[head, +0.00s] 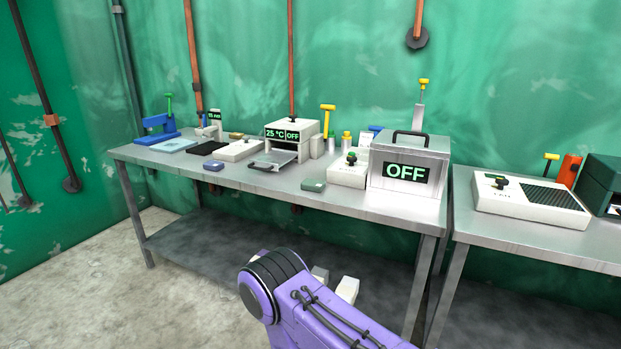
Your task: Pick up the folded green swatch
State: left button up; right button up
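A small folded green swatch (313,185) lies flat near the front edge of the metal table, left of the white box with a green knob. My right arm, purple, comes in from the bottom right. Its gripper (334,283) shows partly behind the forearm, as two pale fingers with a gap between them. It is below and in front of the table edge, apart from the swatch, and nothing shows between the fingers. My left gripper is out of view.
The metal table (265,184) also bears a small blue block (213,165), a press reading 25 °C OFF (291,130) with a tray, and a large grey box reading OFF (408,172). A second table (545,239) stands at the right. Bare tabletop surrounds the swatch's left side.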

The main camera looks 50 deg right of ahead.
aim_at(309, 184)
jog(key=z, duration=0.55)
jog(key=i, duration=1.2)
jog(key=z, duration=0.85)
